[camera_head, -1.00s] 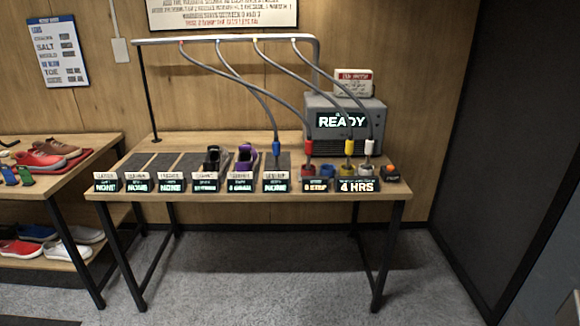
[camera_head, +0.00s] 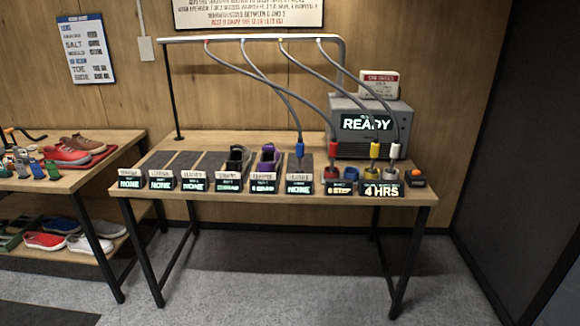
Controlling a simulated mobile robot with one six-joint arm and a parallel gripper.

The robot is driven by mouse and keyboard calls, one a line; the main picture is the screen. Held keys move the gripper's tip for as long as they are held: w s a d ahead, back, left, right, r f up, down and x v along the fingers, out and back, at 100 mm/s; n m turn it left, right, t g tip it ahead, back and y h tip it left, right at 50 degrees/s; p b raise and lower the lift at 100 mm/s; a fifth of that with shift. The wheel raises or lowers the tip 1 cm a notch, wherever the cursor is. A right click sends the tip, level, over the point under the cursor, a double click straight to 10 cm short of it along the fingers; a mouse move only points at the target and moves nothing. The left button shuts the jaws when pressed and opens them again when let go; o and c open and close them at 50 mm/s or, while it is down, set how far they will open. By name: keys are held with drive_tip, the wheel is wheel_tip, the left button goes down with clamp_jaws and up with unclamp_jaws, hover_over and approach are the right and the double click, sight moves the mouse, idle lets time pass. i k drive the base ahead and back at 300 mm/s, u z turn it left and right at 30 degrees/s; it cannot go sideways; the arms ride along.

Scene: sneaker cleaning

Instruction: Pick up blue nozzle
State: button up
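The blue nozzle (camera_head: 299,150) hangs upright at the end of a grey hose from the overhead rail (camera_head: 250,40). It is over the dark pad behind the rightmost of the row of "NONE" type signs (camera_head: 299,186). Whether its tip touches the pad is too small to tell. To its right hang a red nozzle (camera_head: 333,148), a yellow nozzle (camera_head: 375,150) and a white nozzle (camera_head: 395,151) on their own hoses. My gripper is not in view.
The wooden table (camera_head: 290,203) holds several dark pads, a black item (camera_head: 236,160), a purple item (camera_head: 268,158) and a grey machine (camera_head: 378,122) reading "READY". Another table (camera_head: 100,163) with shoes stands at left. Grey floor (camera_head: 260,275) in front is clear.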

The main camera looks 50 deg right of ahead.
sight(300, 146)
drive_tip(key=i, duration=0.9)
drive_tip(key=z, duration=0.05)
